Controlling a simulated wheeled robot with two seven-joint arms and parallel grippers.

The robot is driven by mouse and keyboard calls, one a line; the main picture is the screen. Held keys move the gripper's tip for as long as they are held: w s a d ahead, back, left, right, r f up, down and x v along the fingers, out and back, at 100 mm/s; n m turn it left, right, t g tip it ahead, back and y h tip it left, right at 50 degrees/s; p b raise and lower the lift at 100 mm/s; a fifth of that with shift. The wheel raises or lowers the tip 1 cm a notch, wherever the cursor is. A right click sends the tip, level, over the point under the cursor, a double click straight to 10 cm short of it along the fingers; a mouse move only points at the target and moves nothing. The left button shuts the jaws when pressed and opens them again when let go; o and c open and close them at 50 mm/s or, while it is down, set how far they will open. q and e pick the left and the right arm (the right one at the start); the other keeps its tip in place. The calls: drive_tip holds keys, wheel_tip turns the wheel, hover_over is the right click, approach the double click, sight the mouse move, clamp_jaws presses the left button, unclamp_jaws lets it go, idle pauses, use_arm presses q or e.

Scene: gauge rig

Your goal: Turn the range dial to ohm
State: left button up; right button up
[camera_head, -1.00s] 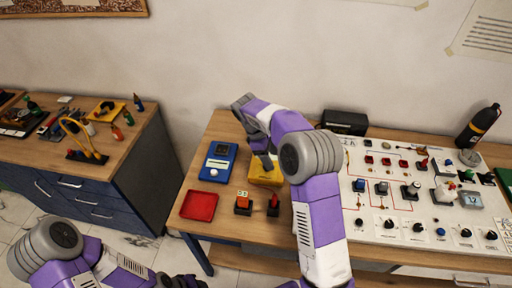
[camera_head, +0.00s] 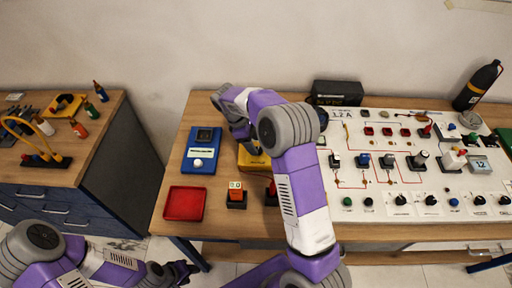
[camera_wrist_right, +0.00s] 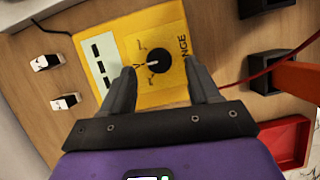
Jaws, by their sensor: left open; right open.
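The yellow meter (camera_head: 251,161) lies on the wooden bench, partly hidden by my right arm in the head view. In the right wrist view its yellow face (camera_wrist_right: 165,25) carries a black round range dial (camera_wrist_right: 158,61) with a white pointer line directed left, toward a mark that looks like V. The word RANGE is printed beside the dial; the other marks are too small to read. My right gripper (camera_wrist_right: 163,83) is open, its fingers on either side of the dial's near edge, with no clear contact. My left gripper (camera_head: 182,272) is open and empty, low in front of the bench.
A blue meter (camera_head: 202,150) and a red tray (camera_head: 184,203) lie left of the yellow meter. An orange-topped block (camera_head: 236,195) stands in front of it. A white circuit panel (camera_head: 420,165) fills the bench's right side. A black box (camera_head: 337,92) stands behind.

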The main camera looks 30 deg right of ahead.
drive_tip(key=shift+x, duration=1.2)
drive_tip(key=shift+f, duration=0.3)
drive_tip(key=c, duration=1)
drive_tip(key=shift+c, duration=0.2)
